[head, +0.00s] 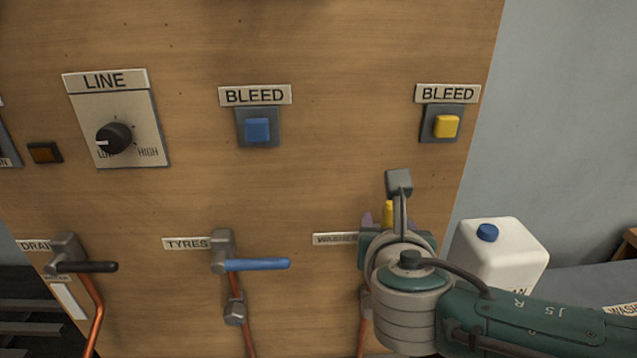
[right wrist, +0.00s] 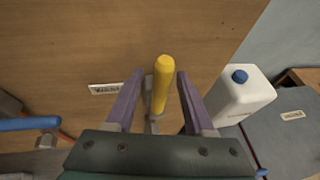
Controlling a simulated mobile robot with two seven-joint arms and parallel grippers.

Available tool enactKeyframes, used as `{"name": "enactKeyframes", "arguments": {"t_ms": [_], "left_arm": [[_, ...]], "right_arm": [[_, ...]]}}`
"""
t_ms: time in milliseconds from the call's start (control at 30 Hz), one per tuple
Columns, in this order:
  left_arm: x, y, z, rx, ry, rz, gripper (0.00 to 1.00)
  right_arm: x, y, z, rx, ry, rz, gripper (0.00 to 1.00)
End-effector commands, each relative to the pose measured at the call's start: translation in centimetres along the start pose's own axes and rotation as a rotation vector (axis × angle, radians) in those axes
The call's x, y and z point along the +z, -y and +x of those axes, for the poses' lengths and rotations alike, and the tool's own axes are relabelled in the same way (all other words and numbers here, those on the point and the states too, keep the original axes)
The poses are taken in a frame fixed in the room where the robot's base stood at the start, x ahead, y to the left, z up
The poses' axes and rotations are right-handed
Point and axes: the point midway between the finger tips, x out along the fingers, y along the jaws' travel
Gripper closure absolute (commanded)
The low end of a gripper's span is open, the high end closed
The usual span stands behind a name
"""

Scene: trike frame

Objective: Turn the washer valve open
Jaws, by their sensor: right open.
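The washer valve's yellow handle (right wrist: 161,84) points up the picture in the right wrist view, between the two purple fingers of my right gripper (right wrist: 160,76). The gripper is open, with a small gap on each side of the handle. In the head view only a bit of the yellow handle (head: 389,211) shows behind my right gripper (head: 386,222). The WASHER label (head: 335,239) is just left of the gripper. The valve body is mostly hidden by my gripper and wrist. My left gripper is not in view.
The TYRES valve with a blue lever (head: 256,265) is to the left, and the DRAIN valve's black lever (head: 90,267) is farther left. A yellow BLEED button (head: 446,126) is above. A white jug (head: 500,255) with a blue cap stands close on the right.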

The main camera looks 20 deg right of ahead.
Motion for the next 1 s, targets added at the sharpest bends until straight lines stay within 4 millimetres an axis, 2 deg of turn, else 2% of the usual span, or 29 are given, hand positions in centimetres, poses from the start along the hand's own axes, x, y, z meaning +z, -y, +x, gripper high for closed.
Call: {"name": "enactKeyframes", "arguments": {"t_ms": [167,400,633,800,1000], "left_arm": [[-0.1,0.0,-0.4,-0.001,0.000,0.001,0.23],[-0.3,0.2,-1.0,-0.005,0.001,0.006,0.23],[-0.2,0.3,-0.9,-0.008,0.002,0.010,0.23],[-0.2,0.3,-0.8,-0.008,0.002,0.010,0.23],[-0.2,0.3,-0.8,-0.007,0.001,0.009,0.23]], "right_arm": [[0.0,0.0,-1.1,0.002,-0.001,0.000,0.47],[0.0,0.0,-5.2,0.003,-0.002,0.001,0.47],[-0.1,0.0,-8.7,0.002,-0.001,0.000,0.47],[-0.1,0.0,-9.8,0.000,0.000,-0.001,0.47],[0.0,0.0,-9.9,0.000,0.000,-0.001,0.47]]}}
